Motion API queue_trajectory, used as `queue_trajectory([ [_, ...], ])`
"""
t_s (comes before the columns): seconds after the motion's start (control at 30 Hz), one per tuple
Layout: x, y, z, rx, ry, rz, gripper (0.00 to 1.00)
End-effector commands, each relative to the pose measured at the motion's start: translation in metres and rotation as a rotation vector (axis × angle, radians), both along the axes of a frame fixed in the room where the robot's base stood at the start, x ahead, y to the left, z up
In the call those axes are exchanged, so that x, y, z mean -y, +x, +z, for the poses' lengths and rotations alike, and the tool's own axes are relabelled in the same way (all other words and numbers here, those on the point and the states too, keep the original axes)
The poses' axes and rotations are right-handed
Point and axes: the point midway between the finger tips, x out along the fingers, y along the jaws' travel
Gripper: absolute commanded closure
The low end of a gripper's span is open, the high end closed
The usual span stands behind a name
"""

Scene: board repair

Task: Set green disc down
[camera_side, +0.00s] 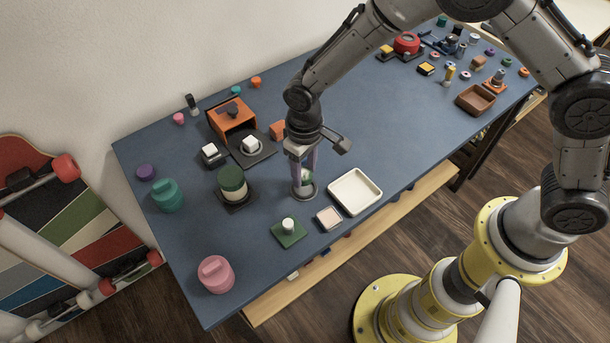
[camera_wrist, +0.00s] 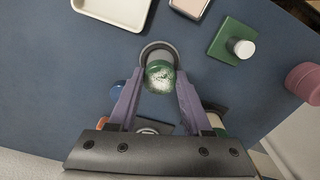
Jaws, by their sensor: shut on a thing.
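The green disc (camera_wrist: 160,76) shows between the fingertips of my gripper (camera_wrist: 159,88) in the wrist view, with a pale, speckled patch on its face. The fingers are shut on it. A grey round ring or dish (camera_wrist: 147,49) shows right beyond the disc. In the side view, my gripper (camera_side: 304,178) points down low over the same grey dish (camera_side: 304,193), left of the white tray. Only a little of the green disc (camera_side: 306,175) shows between the fingers there. I cannot tell whether the disc touches the dish.
The white tray (camera_side: 355,192) is close on the right. A small pale pink block (camera_side: 329,218) and a green square with a white knob (camera_side: 288,232) stand in front. A green-topped jar (camera_side: 233,184) is at left; an orange box (camera_side: 232,117) stands behind. Blue tabletop is clear farther right.

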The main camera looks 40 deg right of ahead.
Motion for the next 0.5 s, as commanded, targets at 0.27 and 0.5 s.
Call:
queue_trajectory([
  [0.27,0.001,-0.001,-0.027,-0.002,-0.001,0.0,1.0],
  [0.5,0.001,-0.001,-0.028,-0.003,-0.002,0.0,1.0],
])
